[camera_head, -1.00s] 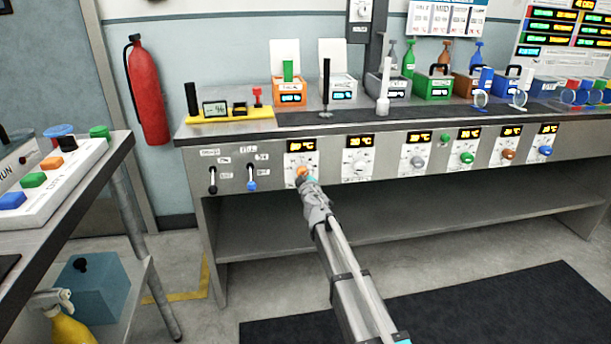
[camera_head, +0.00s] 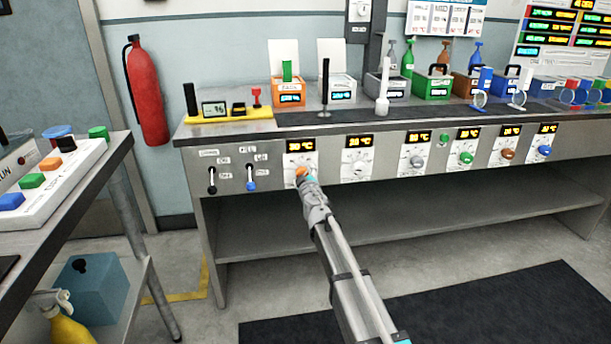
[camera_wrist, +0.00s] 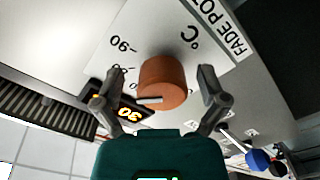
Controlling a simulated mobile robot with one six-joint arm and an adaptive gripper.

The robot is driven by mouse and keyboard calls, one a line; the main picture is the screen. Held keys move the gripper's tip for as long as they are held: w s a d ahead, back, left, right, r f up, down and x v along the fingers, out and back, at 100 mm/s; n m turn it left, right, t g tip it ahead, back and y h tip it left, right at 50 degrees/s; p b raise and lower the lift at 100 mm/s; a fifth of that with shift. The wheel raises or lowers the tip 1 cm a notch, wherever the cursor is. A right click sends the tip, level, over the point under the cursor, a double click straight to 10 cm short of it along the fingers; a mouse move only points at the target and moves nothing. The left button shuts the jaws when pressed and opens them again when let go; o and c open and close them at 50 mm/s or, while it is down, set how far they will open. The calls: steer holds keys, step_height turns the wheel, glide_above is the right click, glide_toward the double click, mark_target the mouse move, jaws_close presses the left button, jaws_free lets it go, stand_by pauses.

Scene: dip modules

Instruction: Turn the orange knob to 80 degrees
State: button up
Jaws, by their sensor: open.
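The orange knob (camera_head: 302,171) is on the front panel of the long bench, below a lit display (camera_head: 301,146) that appears to read 30 °C. In the wrist view the knob (camera_wrist: 165,75) is a round orange cylinder with a pale pointer line across its lower face. My gripper (camera_wrist: 160,88) is open, with one finger on each side of the knob. Gaps show between the fingers and the knob in this view. In the head view my gripper (camera_head: 306,181) is at the knob and hides part of it and its dial.
A white knob (camera_head: 358,168) is just right on the same panel, with several more knobs beyond. A brown-orange knob (camera_head: 508,154) is far right. Black (camera_head: 212,182) and blue (camera_head: 251,184) levers are to the left. The space below the panel is open above a low shelf (camera_head: 400,215).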

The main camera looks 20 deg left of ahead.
steer(key=shift+s, duration=0.15)
steer(key=v, duration=1.1)
steer(key=shift+s+d, duration=0.3)
steer(key=shift+d, duration=0.05)
steer(key=w+d+f+m+g+h, duration=0.1)
steer(key=d+f+m+h, duration=0.35)
steer(key=d, duration=0.85)
steer(key=w+d+f+m+h, duration=0.15)
steer(key=d+m+h, duration=0.45)
steer(key=d, duration=0.7)
steer(key=s+d+f+m+g+h, duration=0.2)
steer(key=s+d+f+g, duration=0.1)
steer(key=d, duration=0.4)
steer(key=s+d+f+m+g+h, duration=0.1)
steer(key=s+d+f+g, duration=0.2)
steer(key=d, duration=0.3)
steer(key=s+d+f+m+g+y, duration=0.1)
steer(key=s+d+f+g+y, duration=0.2)
steer(key=s, duration=0.5)
steer(key=s+d+f+m+g+y, duration=0.1)
steer(key=s+d+f+g, duration=0.3)
steer(key=s, duration=0.5)
step_height(320, 180, up, 39)
steer(key=g+p, duration=0.1)
steer(key=p, duration=3.8)
steer(key=shift+a, duration=0.35)
